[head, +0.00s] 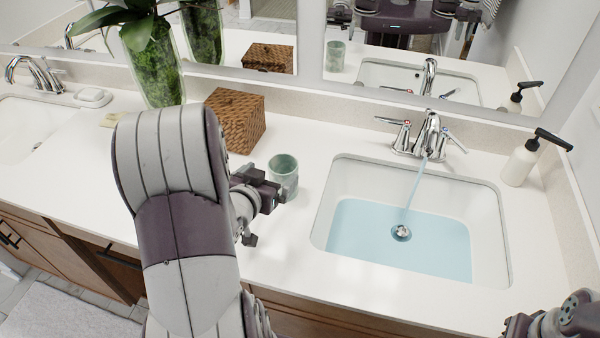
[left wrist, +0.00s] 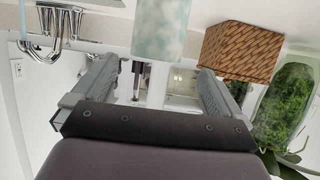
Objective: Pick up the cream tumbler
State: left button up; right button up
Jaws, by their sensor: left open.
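The tumbler (head: 284,172) is a pale, mottled green-grey cup, greener than cream. It stands upright on the white counter, left of the right-hand sink. My left gripper (head: 268,207) is open and empty, beside the tumbler on its near left side. In the left wrist view, which is upside down, the tumbler (left wrist: 160,28) shows beyond the gap between the open fingers (left wrist: 158,68), and part of it is cut off by the frame edge. My right gripper (head: 517,325) shows only partly at the bottom right corner; its jaws cannot be made out.
A brown woven tissue box (head: 235,118) stands behind and left of the tumbler. A glass vase with plant (head: 156,75) is further left. The right sink (head: 330,205) holds water under a running chrome faucet (head: 428,135). A soap dispenser (head: 521,162) stands at right.

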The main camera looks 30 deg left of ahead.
aim_at(288, 161)
pick_arm(q)
jog(key=shift+x, duration=1.2)
jog(key=x, duration=0.6)
jog(key=shift+d+f, duration=0.1)
jog(key=shift+d, duration=0.2)
jog(key=shift+w+a+f, duration=0.15)
jog(key=shift+w+f, duration=0.05)
jog(key=shift+w, duration=0.1)
pick_arm(e)
jog(key=shift+s, duration=0.15)
pick_arm(q)
jog(key=c, duration=1.6)
jog(key=shift+r, duration=0.2)
